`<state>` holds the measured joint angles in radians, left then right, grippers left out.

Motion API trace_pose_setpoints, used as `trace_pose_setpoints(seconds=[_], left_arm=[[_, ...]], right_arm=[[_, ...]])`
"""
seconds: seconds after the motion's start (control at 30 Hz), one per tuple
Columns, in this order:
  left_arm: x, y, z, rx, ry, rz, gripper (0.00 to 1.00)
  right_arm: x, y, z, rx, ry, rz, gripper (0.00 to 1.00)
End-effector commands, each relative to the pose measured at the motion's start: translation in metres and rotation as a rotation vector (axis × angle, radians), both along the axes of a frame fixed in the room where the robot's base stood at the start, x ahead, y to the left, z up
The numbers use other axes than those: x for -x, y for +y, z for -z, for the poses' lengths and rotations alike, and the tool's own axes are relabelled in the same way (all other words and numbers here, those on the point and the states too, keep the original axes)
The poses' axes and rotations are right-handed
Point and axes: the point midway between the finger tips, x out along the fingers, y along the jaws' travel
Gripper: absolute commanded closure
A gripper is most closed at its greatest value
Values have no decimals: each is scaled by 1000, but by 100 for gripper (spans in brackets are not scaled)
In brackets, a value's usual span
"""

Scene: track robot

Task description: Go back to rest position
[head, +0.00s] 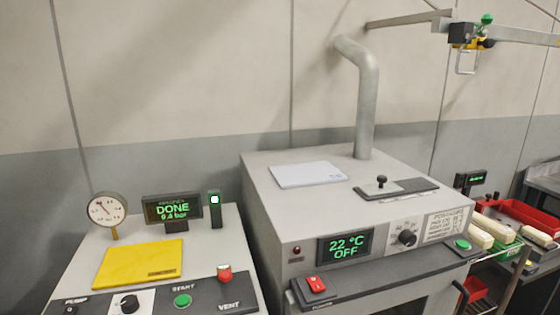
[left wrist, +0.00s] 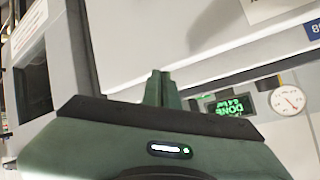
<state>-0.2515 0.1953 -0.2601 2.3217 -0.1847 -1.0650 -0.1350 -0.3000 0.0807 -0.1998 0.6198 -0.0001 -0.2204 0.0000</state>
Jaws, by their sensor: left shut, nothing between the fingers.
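My left gripper (left wrist: 161,80) shows in the left wrist view, with its green fingers together and nothing held between them. Beyond it are pale surfaces, the display reading DONE (left wrist: 229,106) and the round dial gauge (left wrist: 288,100), seen at a tilt. The fingers appear clear of these things, though their distance cannot be told. Neither of my grippers shows in the head view. My right gripper is not in view.
In the head view, a pump station (head: 212,248) with a yellow plate (head: 138,264) stands at lower left. A grey oven (head: 265,203) with a bent pipe (head: 366,95) is at centre. A red bin (head: 528,213) stands at right. An overhead rail (head: 520,36) crosses the upper right.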

Motion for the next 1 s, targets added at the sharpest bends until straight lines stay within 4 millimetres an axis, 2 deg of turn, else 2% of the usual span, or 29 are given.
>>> trace_pose_setpoints(seconds=[0.03, 0.1, 0.2, 0.4, 0.57, 0.6, 0.87, 0.97, 1.0], left_arm=[[24, 6, 20, 34, 96, -37, 100], [53, 12, 42, 72, 211, -82, 100], [90, 18, 63, 110, 345, -132, 100], [155, 24, 89, 166, 560, -214, 100], [203, 27, 101, 197, 710, -271, 100], [198, 26, 118, 195, 711, -269, 100], [184, 24, 205, 186, 737, -267, 100], [183, 23, 247, 183, 750, -266, 100], [184, 23, 266, 180, 758, -266, 100]], right_arm=[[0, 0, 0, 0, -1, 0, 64], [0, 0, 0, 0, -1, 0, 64], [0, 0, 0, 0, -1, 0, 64], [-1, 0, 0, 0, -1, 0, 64], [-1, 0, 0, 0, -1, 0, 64], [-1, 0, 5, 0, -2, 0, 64], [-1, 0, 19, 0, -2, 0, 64], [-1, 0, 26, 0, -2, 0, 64], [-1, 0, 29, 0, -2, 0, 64]])
